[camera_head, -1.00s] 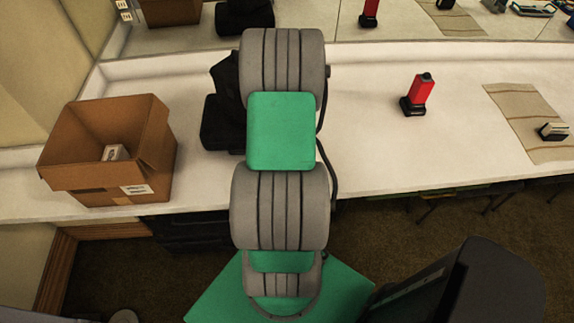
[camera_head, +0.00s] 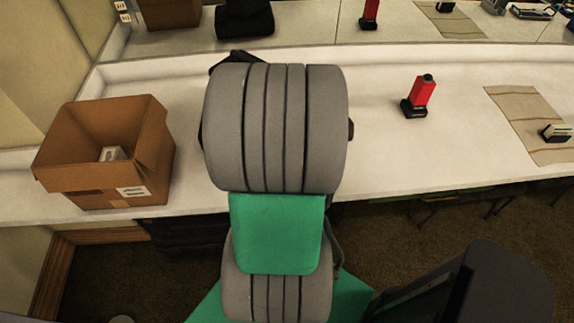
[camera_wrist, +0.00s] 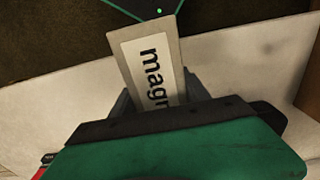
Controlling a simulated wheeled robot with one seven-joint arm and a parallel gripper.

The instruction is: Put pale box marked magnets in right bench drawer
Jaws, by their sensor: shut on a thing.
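The pale box marked "magn…" (camera_wrist: 150,55) is held in my gripper (camera_wrist: 158,95); the rest of its lettering is hidden by the gripper. The fingers sit on either side of the box, and its far end points towards the dark floor, beyond the pale bench edge. In the head view my arm covers the gripper and the box. A dark drawer-like front (camera_head: 188,236) shows under the bench at the left, partly hidden by my arm. I cannot tell whether it is a drawer or whether it is open. No right drawer is clearly visible.
An open brown carton (camera_head: 75,190) with a small pale box (camera_head: 112,154) inside stands at the bench's left. The bench (camera_head: 390,150) between is clear.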

